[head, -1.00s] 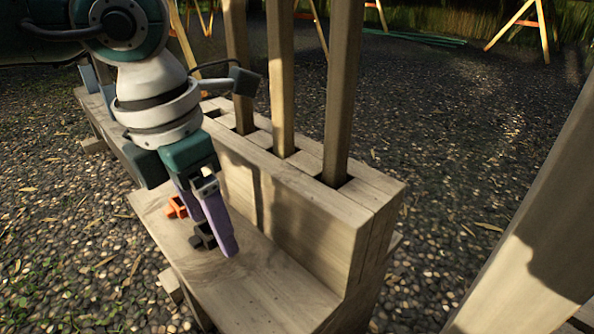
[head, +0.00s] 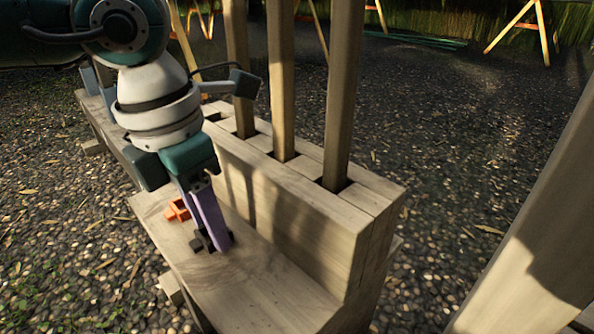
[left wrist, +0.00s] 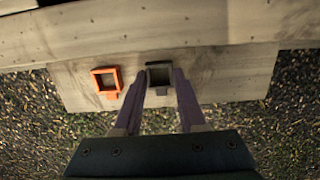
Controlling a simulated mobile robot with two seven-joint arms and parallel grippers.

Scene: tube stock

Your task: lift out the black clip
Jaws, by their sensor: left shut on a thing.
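The black clip (head: 198,244) is at the wooden shelf (head: 250,285) in front of the slotted block. My left gripper (head: 216,246) points down with its purple fingers closed on the clip, one on each side. In the left wrist view the clip (left wrist: 159,75) shows as a dark square frame between the fingertips (left wrist: 161,80). Whether the clip touches the shelf is hard to tell. An orange clip (head: 177,209) sits just behind it on the shelf, and left of it in the left wrist view (left wrist: 105,82). My right gripper is not in view.
A wooden block (head: 300,215) with several slots rises right beside the shelf. Tall wooden posts (head: 281,80) stand in its slots. A large pale beam (head: 535,230) slants at the right. Gravel ground surrounds the stand.

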